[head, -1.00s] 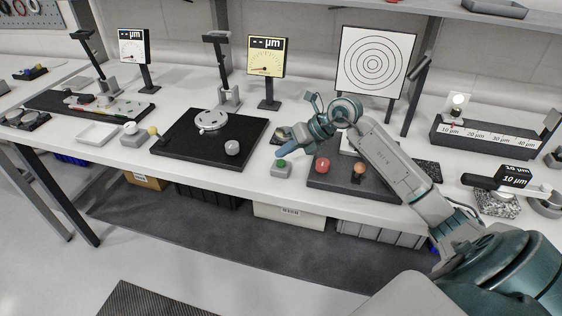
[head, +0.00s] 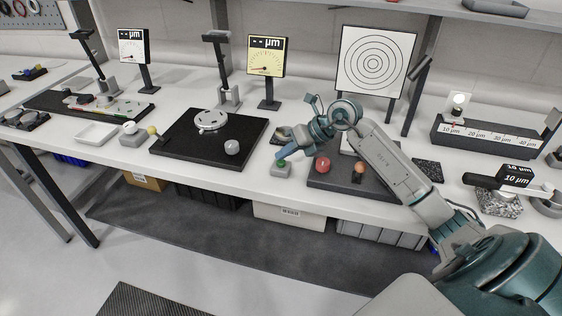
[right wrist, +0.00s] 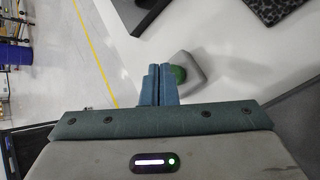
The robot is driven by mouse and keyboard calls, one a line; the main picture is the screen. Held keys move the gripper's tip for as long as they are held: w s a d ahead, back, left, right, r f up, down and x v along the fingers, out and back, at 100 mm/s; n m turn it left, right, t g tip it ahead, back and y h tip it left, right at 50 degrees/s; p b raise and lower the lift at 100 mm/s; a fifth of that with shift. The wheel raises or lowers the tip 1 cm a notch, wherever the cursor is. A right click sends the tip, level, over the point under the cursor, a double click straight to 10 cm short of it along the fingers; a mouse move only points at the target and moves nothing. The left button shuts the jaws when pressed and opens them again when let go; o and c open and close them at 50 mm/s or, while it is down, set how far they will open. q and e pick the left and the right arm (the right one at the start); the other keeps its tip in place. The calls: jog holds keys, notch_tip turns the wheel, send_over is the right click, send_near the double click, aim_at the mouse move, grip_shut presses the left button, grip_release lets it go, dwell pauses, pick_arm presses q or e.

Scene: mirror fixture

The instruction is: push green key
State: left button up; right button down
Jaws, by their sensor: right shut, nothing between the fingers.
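The green key (head: 281,163) is a round green button on a small grey box (head: 281,172) near the front edge of the table. In the right wrist view the green key (right wrist: 178,74) shows just beside the fingertips, partly hidden by them, with its grey box (right wrist: 190,82) around it. My right gripper (head: 279,147) is shut and empty, its tips just above the key. In the right wrist view its closed blue fingers (right wrist: 159,82) lie left of the key's middle. I cannot tell whether they touch it. My left gripper is not in view.
Right of the key, a dark plate (head: 335,184) carries a red knob (head: 322,165) and an orange knob (head: 359,168). Left of it lies a black board (head: 190,152) with a grey knob (head: 232,147). A target panel (head: 374,62) stands behind.

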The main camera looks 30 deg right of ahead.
aim_at(285, 162)
jog(key=shift+f+b, duration=0.4)
jog(key=shift+f, duration=0.1)
dwell(0.3)
jog(key=shift+r, duration=0.15)
jog(key=shift+r+p, duration=0.5)
jog(key=shift+r, duration=0.3)
jog(key=shift+r+p, duration=1.5)
jog(key=shift+r, duration=1.05)
jog(key=shift+f, duration=0.15)
